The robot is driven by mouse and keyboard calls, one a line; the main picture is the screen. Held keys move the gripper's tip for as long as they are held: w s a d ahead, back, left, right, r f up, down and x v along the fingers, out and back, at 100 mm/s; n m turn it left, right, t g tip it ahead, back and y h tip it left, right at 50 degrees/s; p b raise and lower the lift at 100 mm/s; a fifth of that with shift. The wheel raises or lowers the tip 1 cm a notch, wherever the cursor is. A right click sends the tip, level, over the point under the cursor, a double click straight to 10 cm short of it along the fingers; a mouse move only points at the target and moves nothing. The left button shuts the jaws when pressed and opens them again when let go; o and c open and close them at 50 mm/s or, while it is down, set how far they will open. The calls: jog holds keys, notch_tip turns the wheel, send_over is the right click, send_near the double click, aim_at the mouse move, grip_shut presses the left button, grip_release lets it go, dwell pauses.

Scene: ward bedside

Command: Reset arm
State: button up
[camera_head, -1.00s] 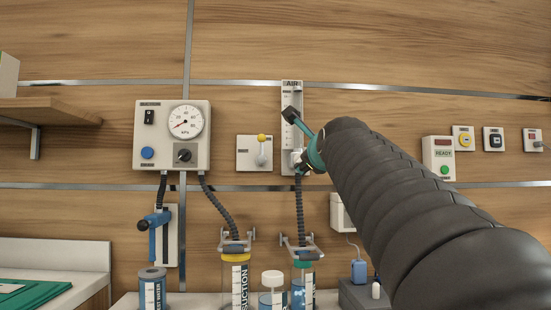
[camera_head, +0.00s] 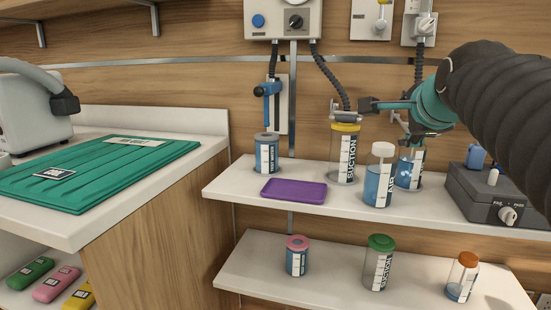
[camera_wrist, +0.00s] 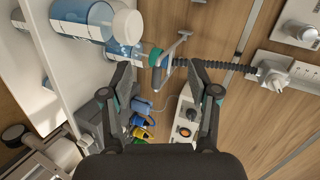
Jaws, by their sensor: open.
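My gripper (camera_head: 378,105) is at the right of the head view, reaching in from the right on my dark, ribbed arm. It appears above the white-capped bottle (camera_head: 379,175) and just right of the yellow-rimmed suction jar (camera_head: 344,155); the exact gap is hard to tell. In the wrist view my gripper (camera_wrist: 160,73) has its two fingers spread apart, with nothing held between them.
The upper shelf (camera_head: 235,190) holds jars, a purple tray (camera_head: 294,191) and a grey box with a knob (camera_head: 490,195). The lower shelf (camera_head: 330,285) holds several jars. Hoses hang from the wall panel (camera_head: 283,18).

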jog(key=s+a+f+n+g, duration=0.2)
jog(key=s+f+n, duration=0.4)
jog(key=f, duration=0.4)
jog(key=s+a+f+n+g+y, duration=0.1)
jog(key=s+a+f+n+g, duration=0.2)
jog(key=s+f+n, duration=0.3)
jog(key=s+a+f+n+g+y, duration=0.1)
jog(key=s+f+n, duration=0.5)
jog(key=f, duration=1)
jog(key=s+a+g, duration=0.1)
jog(key=s+a, duration=0.1)
jog(key=shift+s+a+n+g, duration=0.15)
jog(key=shift+s+n+g, duration=0.15)
jog(key=shift+n, duration=0.1)
